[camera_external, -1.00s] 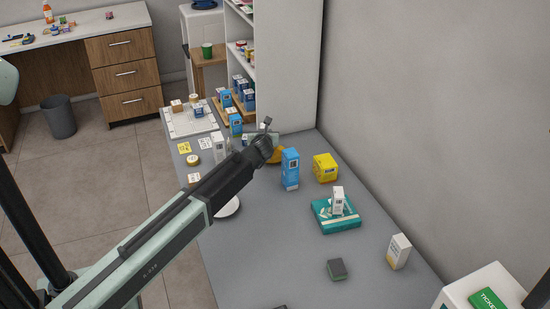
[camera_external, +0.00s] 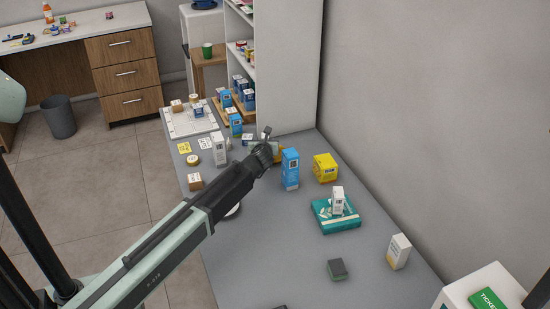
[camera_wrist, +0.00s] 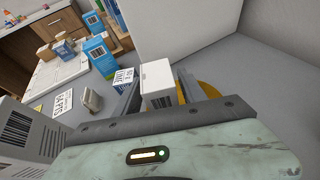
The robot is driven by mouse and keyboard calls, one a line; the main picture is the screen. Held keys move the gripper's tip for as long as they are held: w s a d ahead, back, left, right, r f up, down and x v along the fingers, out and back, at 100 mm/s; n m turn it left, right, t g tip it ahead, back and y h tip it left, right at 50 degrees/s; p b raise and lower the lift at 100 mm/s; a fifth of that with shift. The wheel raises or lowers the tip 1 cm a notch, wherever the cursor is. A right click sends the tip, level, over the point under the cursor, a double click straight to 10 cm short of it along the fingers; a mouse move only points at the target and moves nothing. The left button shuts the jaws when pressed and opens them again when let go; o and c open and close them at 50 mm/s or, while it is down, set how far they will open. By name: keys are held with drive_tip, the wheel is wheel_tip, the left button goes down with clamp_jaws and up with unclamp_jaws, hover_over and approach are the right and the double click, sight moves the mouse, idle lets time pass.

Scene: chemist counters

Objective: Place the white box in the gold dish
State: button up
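The white box (camera_wrist: 157,84), with a barcode on its near face, sits between the two grey fingers of my gripper (camera_wrist: 158,92) in the wrist view. The fingers are close against its sides. The gold dish (camera_wrist: 211,89) shows just right of the right finger and is partly hidden by it. In the external view my gripper (camera_external: 265,134) is near the far end of the counter, and the gold dish (camera_external: 280,154) peeks out beside it. The held box is hard to make out there.
A tall blue box (camera_external: 290,169) and a yellow box (camera_external: 325,168) stand to the right on the grey counter. Another white carton (camera_external: 219,149) stands left of my gripper. A white shelf unit (camera_external: 287,75) rises behind.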

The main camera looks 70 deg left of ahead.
drive_tip(key=shift+r, duration=0.2)
drive_tip(key=shift+s+d+r+p, duration=0.2)
drive_tip(key=shift+d+p, duration=0.1)
drive_tip(key=shift+p, duration=0.1)
drive_tip(key=p+v, duration=0.4)
drive_tip(key=v, duration=0.7)
drive_tip(key=shift+d, duration=0.1)
